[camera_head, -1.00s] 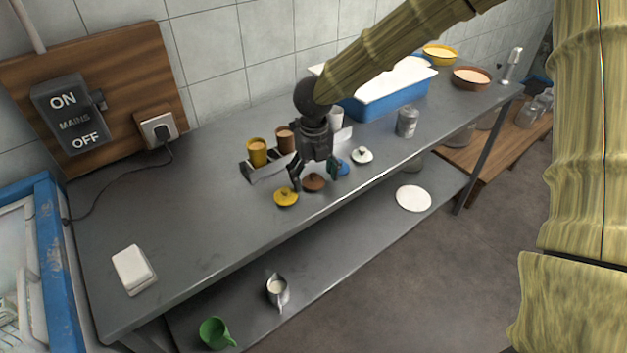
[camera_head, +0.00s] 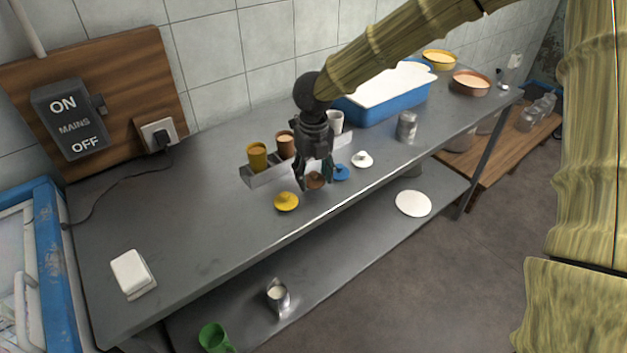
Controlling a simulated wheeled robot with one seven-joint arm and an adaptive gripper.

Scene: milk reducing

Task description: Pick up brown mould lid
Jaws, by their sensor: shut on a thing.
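The brown mould lid (camera_head: 315,181) is low over the front part of the steel table, between a yellow lid (camera_head: 286,201) on its left and a blue lid (camera_head: 341,173) on its right. My gripper (camera_head: 316,184) points down and is shut on the brown lid, with a finger on each side of it. The fingers partly hide the lid. I cannot tell whether it still touches the table. A white lid (camera_head: 362,159) lies farther right.
A metal rack (camera_head: 266,177) behind my gripper holds a yellow mould (camera_head: 257,155), a brown mould (camera_head: 285,143) and a white mould (camera_head: 335,121). A blue tub (camera_head: 388,108) and a metal can (camera_head: 407,125) stand to the right. The table's left part (camera_head: 190,220) is mostly clear.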

